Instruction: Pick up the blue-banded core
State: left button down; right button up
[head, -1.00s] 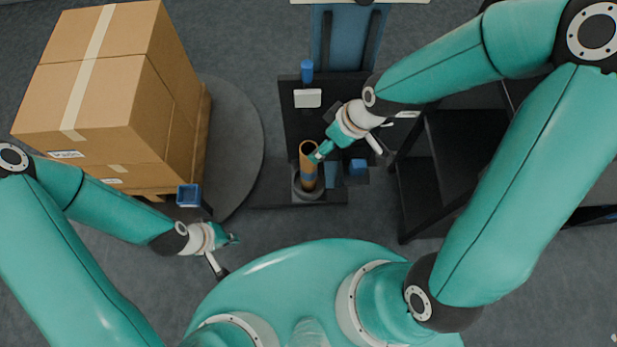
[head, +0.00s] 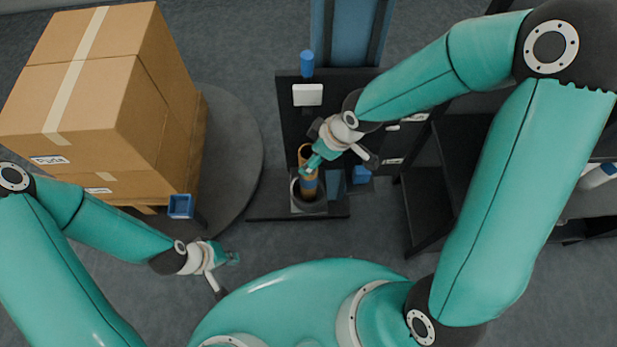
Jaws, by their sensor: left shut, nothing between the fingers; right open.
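The blue-banded core (head: 308,187) is a brown cardboard tube with a blue band. It stands upright in a round grey holder (head: 309,203) on the black stand in the middle of the head view. My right gripper (head: 312,164) is open at the upper part of the core and hides some of it. I cannot tell whether its fingers touch the tube. My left gripper (head: 234,258) is shut and empty, low over the floor to the left of the stand.
Stacked cardboard boxes (head: 90,110) stand on a pallet over a round grey plate (head: 236,150) at the left. A blue block (head: 361,174) sits right of the core. Dark shelving (head: 440,185) stands at the right.

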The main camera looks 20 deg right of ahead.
aim_at(309, 177)
jog(key=b+x, duration=0.3)
jog(key=x, duration=0.2)
jog(key=shift+a+f, duration=0.15)
grip_shut()
dwell(0.4)
